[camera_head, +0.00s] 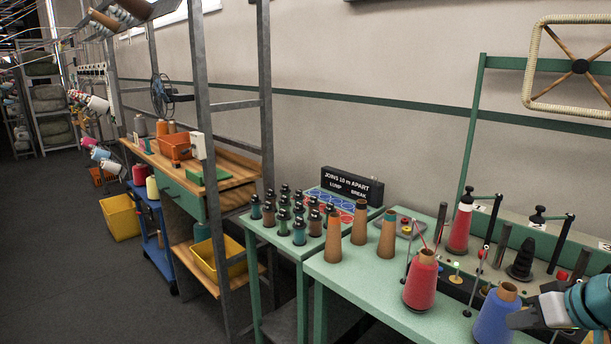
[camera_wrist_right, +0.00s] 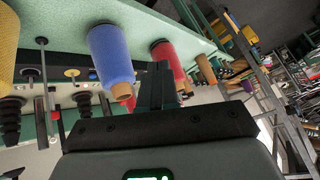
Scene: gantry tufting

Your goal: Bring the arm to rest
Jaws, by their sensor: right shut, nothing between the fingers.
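My right gripper (camera_head: 514,320) comes in at the lower right of the head view. Its dark fingers are shut and empty, beside the blue yarn cone (camera_head: 496,314) on the green table (camera_head: 345,285). In the right wrist view the closed fingers (camera_wrist_right: 160,84) point up past the blue cone (camera_wrist_right: 112,60), with the red cone (camera_wrist_right: 168,62) just beyond. I cannot tell whether the fingers touch the blue cone. My left gripper is not in view.
A red cone (camera_head: 421,281) and several bare brown cones (camera_head: 333,238) stand on the table. Thin rods (camera_head: 476,286) and a black spindle (camera_head: 521,262) rise near the gripper. A rack of small dark-topped spools (camera_head: 299,232) stands left. The floor (camera_head: 70,260) at far left is clear.

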